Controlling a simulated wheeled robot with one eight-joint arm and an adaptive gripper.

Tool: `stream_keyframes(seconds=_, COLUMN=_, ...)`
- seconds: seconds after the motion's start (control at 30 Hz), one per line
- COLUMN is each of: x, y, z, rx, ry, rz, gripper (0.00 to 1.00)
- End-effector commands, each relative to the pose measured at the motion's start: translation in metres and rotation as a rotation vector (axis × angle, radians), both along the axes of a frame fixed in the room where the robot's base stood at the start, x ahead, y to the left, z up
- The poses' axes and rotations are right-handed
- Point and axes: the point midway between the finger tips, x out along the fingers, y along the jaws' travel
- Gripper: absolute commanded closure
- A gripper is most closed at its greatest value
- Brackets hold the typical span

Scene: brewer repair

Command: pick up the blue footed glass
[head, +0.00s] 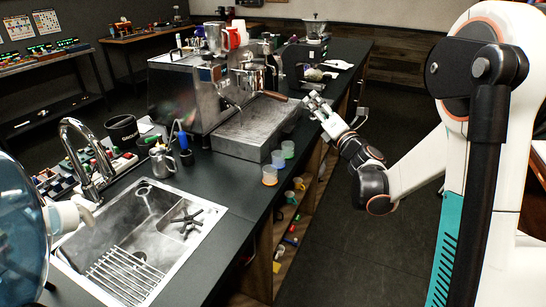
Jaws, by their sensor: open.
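A small blue cup-like glass (288,149) stands on the dark counter near its right edge, beside the steel box. It is the only small blue glass I can make out, and its foot is too small to tell. My gripper (313,101) is open and appears empty. In the picture it is above and to the right of the blue glass, apart from it.
The steel box (248,128) and espresso machine (190,88) stand behind the glasses. A wooden-handled portafilter (275,96) is close to my gripper in the picture. A sink (142,235) lies at front left. Coloured cups (290,197) sit on the shelf below. The floor at right is clear.

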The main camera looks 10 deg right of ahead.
Motion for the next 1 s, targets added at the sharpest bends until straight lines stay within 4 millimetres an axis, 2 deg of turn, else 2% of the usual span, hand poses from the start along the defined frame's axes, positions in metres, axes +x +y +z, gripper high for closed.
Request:
stream_keyframes(seconds=0.03, x=0.005, y=0.000, z=-0.020, rx=-0.093, ry=-0.017, rz=0.026, gripper=0.50)
stream_keyframes(seconds=0.1, x=0.008, y=0.003, z=-0.049, rx=-0.231, ry=-0.041, rz=0.071, gripper=0.50)
stream_keyframes(seconds=0.3, x=0.002, y=0.013, z=-0.138, rx=-0.573, ry=-0.098, rz=0.206, gripper=0.50)
stream_keyframes(seconds=0.4, x=-0.005, y=0.017, z=-0.176, rx=-0.691, ry=-0.117, rz=0.264, gripper=0.50)
stream_keyframes(seconds=0.5, x=-0.011, y=0.018, z=-0.202, rx=-0.768, ry=-0.130, rz=0.306, gripper=0.50)
stream_keyframes(seconds=0.6, x=-0.015, y=0.020, z=-0.217, rx=-0.810, ry=-0.137, rz=0.329, gripper=0.50)
stream_keyframes(seconds=0.7, x=-0.010, y=0.026, z=-0.223, rx=-0.826, ry=-0.141, rz=0.340, gripper=0.50)
stream_keyframes(seconds=1.0, x=0.033, y=0.060, z=-0.224, rx=-0.824, ry=-0.141, rz=0.342, gripper=0.50)
